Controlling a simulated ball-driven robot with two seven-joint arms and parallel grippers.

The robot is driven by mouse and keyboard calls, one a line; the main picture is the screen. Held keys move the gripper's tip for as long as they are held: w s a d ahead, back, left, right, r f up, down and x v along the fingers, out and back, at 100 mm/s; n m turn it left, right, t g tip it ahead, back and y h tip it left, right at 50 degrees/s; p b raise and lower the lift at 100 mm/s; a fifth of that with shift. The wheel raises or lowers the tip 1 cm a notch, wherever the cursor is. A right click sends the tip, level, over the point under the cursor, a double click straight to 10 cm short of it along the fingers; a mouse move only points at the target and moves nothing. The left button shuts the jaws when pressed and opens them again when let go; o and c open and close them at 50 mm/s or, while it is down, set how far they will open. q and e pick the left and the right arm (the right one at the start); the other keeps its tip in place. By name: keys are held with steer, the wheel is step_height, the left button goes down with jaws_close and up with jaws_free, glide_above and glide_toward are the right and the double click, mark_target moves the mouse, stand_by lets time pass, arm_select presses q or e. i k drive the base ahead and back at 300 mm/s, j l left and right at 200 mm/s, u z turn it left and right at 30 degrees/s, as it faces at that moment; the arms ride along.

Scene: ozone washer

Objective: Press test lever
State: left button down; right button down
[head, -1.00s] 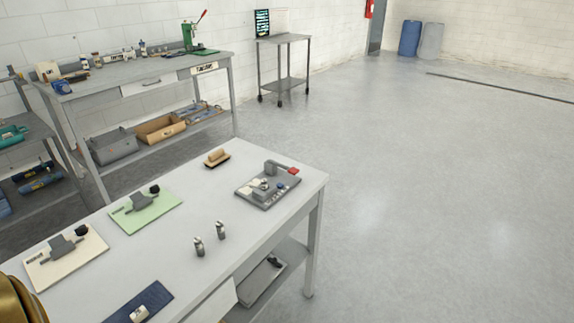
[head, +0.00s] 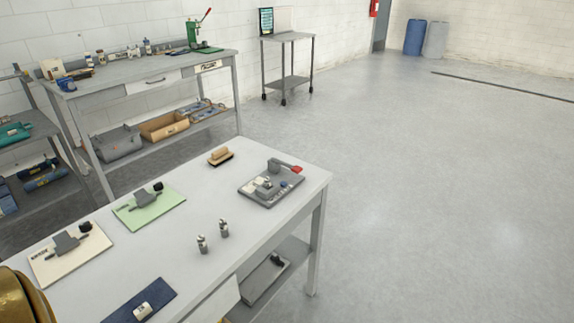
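A lever with a red tip (head: 297,169) sticks out at the back right of a grey test fixture (head: 262,197) near the right end of the front workbench (head: 200,200). The fixture is a flat plate carrying a grey block, pale parts and a small blue part. The lever's arm reaches out to the right; its exact tilt is too small to tell. Neither of my grippers shows in the head view. A brass-coloured rounded shape (head: 25,300) at the lower left corner is cut off by the frame, and I cannot tell what it is.
On the bench stand a green board (head: 150,208), a cream board (head: 70,255), a blue mat (head: 140,303), a brush (head: 220,156) and two small metal fittings (head: 203,244). A second bench (head: 140,80) and a wheeled cart (head: 287,65) stand behind. The floor at right is clear.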

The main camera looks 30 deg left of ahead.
mark_target(297, 170)
steer(key=u, duration=0.5)
steer(key=i+l+u, duration=0.1)
steer(key=u, duration=0.35)
steer(key=i+l+u, duration=0.15)
steer(key=u, duration=0.3)
steer(key=i+l+u, duration=0.25)
steer(key=u, duration=0.2)
steer(key=i+l+u, duration=0.1)
steer(key=l, duration=0.2)
steer(key=i+l+u, duration=0.1)
steer(key=l, duration=0.25)
steer(key=i+l+u, duration=0.1)
steer(key=l, duration=0.25)
steer(key=i+l, duration=0.2)
steer(key=l, duration=0.15)
steer(key=i+l+u, duration=0.15)
steer(key=l, duration=0.15)
